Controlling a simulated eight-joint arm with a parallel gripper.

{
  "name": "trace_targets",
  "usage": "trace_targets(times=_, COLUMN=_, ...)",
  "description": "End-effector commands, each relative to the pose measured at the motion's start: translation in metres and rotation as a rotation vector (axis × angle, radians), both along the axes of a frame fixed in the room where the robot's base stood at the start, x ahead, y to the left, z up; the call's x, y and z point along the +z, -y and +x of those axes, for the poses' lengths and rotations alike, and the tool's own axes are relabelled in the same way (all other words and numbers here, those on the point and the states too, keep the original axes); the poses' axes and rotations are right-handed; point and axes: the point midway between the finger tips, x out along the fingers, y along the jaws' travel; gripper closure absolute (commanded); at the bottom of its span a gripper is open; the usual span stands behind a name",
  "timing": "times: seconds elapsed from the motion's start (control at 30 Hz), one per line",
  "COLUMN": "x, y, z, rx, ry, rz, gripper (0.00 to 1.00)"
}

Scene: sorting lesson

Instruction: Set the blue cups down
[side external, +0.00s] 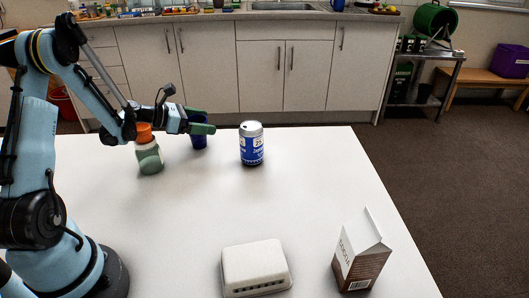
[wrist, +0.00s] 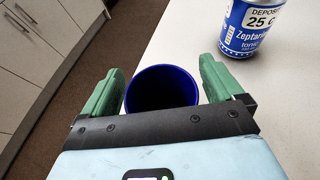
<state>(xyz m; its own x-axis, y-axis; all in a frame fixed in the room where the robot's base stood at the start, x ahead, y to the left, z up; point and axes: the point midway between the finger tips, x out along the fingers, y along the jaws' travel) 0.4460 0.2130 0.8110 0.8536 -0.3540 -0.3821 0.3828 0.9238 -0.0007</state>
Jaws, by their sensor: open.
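One blue cup (side external: 198,142) stands upright near the far edge of the white table, partly hidden behind my gripper in the side view. In the wrist view the dark blue cup (wrist: 161,72) shows its round open rim between the two green fingers. My gripper (side external: 203,121) is open, with a finger on either side of the cup. In the wrist view a small gap shows between each finger and the cup, and the cup's lower part is hidden by my gripper (wrist: 160,77).
A blue and silver can (side external: 251,145) stands right of the cup. A green bottle with an orange cap (side external: 149,150) stands to its left. A white box (side external: 255,268) and a brown and white carton (side external: 358,255) are at the front. The middle of the table (side external: 240,205) is clear.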

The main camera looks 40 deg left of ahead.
Motion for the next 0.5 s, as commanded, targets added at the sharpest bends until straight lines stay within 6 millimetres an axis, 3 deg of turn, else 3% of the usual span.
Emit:
trace_targets(times=0.3, x=0.041, y=0.001, z=0.0, rx=0.0, ry=0.0, rz=0.0, gripper=0.06)
trace_targets(times=0.5, x=0.058, y=0.035, z=-0.003, rx=-0.004, ry=0.0, rz=0.0, gripper=0.06)
